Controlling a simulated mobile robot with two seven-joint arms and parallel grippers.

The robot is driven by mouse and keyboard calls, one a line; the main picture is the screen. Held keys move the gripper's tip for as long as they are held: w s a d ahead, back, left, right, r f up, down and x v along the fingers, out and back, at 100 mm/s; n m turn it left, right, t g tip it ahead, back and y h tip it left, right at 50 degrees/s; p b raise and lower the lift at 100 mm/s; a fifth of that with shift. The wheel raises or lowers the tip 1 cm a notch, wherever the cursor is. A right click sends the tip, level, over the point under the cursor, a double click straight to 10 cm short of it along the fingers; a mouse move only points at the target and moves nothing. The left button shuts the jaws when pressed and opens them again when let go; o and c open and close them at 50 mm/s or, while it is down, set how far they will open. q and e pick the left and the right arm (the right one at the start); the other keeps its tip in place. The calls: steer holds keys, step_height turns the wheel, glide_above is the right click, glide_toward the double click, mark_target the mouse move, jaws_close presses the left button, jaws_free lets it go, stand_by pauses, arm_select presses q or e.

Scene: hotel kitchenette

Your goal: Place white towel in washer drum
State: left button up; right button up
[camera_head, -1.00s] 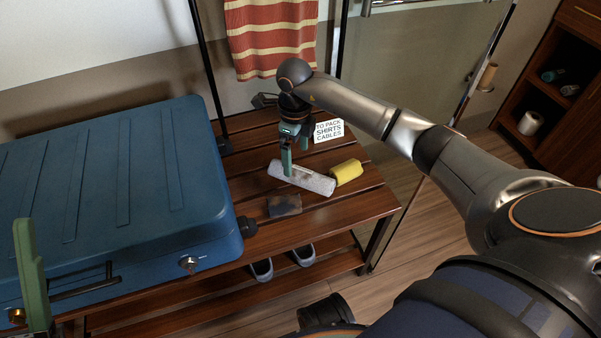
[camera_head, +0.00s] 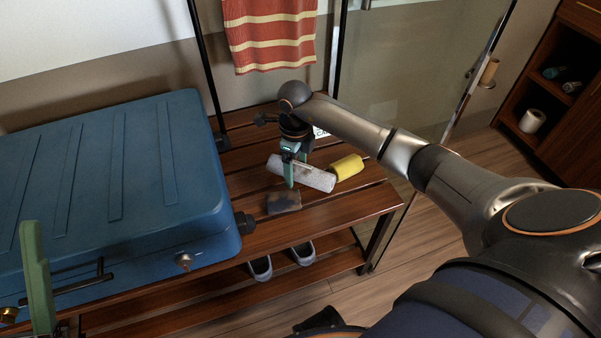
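A rolled white towel (camera_head: 316,178), greyish in this light, lies on a slatted wooden bench (camera_head: 345,207). My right gripper (camera_head: 296,172) points down at the towel's left part. Its fingers are apart, one green finger in front of the roll and the other partly hidden behind it. The towel looks unsqueezed and rests on the slats; contact with the fingers is hard to tell. One green finger of my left gripper (camera_head: 38,280) shows at the lower left, over the blue suitcase's front edge; its other finger is out of view. No washer drum is in view.
A yellow roll (camera_head: 347,167) lies close to the towel's right end. A dark brownish block (camera_head: 284,202) lies in front of it. A blue suitcase (camera_head: 120,190) fills the bench's left. Grey shoes (camera_head: 302,253) are on the lower shelf. A striped red towel (camera_head: 272,35) hangs behind.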

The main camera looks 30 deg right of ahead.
steer(key=c, duration=1.2)
steer(key=shift+c, duration=0.2)
steer(key=shift+r, duration=0.15)
